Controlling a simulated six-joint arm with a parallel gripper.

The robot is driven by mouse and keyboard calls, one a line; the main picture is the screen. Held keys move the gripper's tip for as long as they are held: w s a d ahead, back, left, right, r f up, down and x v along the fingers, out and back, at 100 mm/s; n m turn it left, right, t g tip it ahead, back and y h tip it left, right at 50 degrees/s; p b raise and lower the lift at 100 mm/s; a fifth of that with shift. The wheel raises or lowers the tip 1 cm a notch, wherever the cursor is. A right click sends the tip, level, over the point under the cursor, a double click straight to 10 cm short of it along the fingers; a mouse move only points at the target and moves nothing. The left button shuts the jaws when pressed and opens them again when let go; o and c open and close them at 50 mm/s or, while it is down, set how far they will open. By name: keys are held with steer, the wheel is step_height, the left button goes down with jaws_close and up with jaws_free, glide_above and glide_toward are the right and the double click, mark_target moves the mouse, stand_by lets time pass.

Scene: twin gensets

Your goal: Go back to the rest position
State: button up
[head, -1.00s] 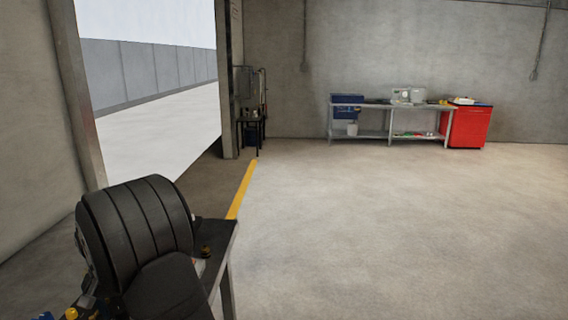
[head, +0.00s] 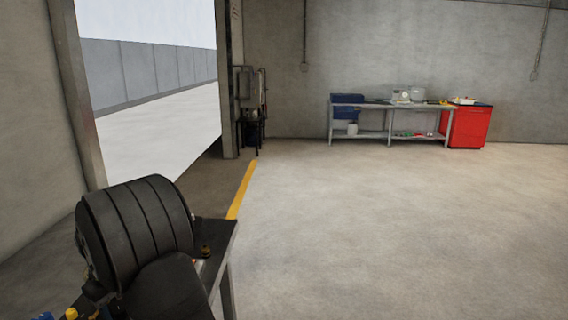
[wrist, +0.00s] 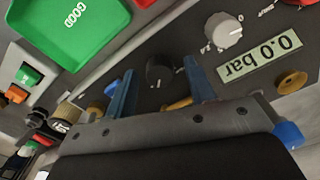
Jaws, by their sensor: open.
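A black knob (wrist: 158,70) shows between the fingers, and a grey-white knob (wrist: 222,32) is beyond the right finger. Whether a finger touches the panel cannot be told. A display (wrist: 260,65) reads 0.0 bar, upside down in the picture. In the head view the fingers cannot be made out.
A green tray marked GOOD (wrist: 75,25) lies at upper left in the wrist view, near a green button (wrist: 28,75). A dark bench (head: 216,240) stands at lower left in the head view. A far workbench (head: 390,104) and red cabinet (head: 467,127) stand beyond open floor (head: 390,230).

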steer(key=shift+n, duration=1.6)
steer(key=shift+o, duration=0.4)
steer(key=o, duration=1)
steer(key=s+r+n, duration=0.1)
steer(key=s+r, duration=0.6)
steer(key=r, duration=0.5)
steer(key=s+r, duration=0.8)
steer(key=r, duration=0.5)
steer(key=f, duration=1)
steer(key=shift+w+d, duration=0.1)
steer(key=shift+w, duration=0.15)
steer(key=shift+r, duration=0.15)
